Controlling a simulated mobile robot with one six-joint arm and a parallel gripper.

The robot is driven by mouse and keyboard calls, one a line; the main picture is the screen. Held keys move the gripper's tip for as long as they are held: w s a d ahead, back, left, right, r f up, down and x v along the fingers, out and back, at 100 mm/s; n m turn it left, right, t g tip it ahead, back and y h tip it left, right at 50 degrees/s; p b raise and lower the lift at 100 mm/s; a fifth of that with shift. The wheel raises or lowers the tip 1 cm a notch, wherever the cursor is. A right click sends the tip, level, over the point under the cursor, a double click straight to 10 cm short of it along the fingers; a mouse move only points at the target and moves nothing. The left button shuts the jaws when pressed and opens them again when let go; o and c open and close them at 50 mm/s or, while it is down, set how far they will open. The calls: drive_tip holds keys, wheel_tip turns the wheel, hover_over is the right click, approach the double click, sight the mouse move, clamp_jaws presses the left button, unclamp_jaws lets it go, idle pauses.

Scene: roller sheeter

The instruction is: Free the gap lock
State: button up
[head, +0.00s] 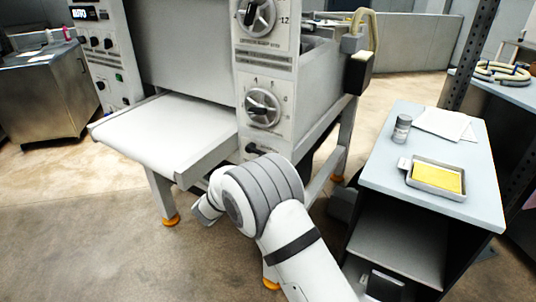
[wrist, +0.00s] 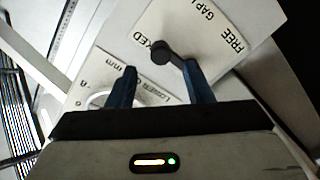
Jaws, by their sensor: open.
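The gap lock (wrist: 162,49) is a dark lever with a round end on a white label plate (wrist: 207,58). The plate reads "FREE" on the right and partly "...KED" beside the lever. The lever runs from its round end down toward my right finger. My gripper (wrist: 160,70) is open, with blue fingers on either side below the round end; whether the right finger touches the lever I cannot tell. In the head view a dark handle, likely the gap lock (head: 256,148), shows under the lower dial.
The sheeter has a white infeed table (head: 165,130) on the left and a lower dial (head: 263,107) above the lock. A side table (head: 385,180) on the right holds a can (head: 401,129), papers and a tray (head: 437,178) with yellow contents. Open floor lies left front.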

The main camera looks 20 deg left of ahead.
sight(256, 152)
drive_tip(key=p+x, duration=0.1)
drive_tip(key=x, duration=0.6)
drive_tip(key=shift+w+f, duration=0.15)
drive_tip(key=shift+w, duration=0.1)
drive_tip(key=shift+c, duration=0.6)
clamp_jaws()
